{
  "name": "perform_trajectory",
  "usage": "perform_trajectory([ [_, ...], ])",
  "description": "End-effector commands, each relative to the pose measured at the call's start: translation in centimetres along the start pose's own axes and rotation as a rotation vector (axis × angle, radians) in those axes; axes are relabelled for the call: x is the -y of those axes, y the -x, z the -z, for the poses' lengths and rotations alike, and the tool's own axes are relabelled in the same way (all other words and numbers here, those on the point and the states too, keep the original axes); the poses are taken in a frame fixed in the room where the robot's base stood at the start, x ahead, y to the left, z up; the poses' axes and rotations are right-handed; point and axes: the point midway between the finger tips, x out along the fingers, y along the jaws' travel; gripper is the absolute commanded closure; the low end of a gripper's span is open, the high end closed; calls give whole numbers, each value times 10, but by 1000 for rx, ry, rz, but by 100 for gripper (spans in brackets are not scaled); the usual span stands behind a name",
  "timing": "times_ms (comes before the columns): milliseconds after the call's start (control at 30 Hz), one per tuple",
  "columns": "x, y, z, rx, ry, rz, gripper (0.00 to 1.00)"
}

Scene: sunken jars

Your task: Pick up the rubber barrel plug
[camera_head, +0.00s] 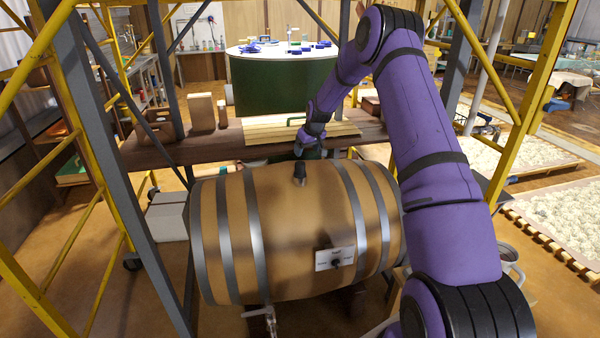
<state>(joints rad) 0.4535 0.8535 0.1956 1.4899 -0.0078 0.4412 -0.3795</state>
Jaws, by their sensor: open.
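The rubber barrel plug (300,172) is a small dark stub standing upright on top of the wooden barrel (290,225). The barrel lies on its side with grey metal hoops and a small white label plate (335,258) on its front. My gripper (299,151), at the end of my purple arm, is just above the plug, pointing down. It is open and holds nothing that I can see. Its fingers are small and dark here, and I cannot tell whether they touch the plug or are around it.
Behind the barrel is a wooden plank shelf (205,147) with wooden blocks and light slats (275,132). A yellow and grey scaffold frame (140,200) surrounds the barrel. A green round tank (285,85) stands further back. Pallets of pale material (565,215) lie at right.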

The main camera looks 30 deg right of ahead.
Motion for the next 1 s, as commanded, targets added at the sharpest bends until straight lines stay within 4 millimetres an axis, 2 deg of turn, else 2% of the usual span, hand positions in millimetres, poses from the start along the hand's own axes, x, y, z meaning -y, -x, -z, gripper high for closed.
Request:
perform_trajectory([
  [300, 0, -44, 0, 1, -1, 2, 26],
  [567, 0, -62, 0, 0, 0, 1, 26],
  [833, 3, -97, 3, 1, -1, 1, 26],
  [1000, 4, -109, 3, 0, -1, 1, 26],
])
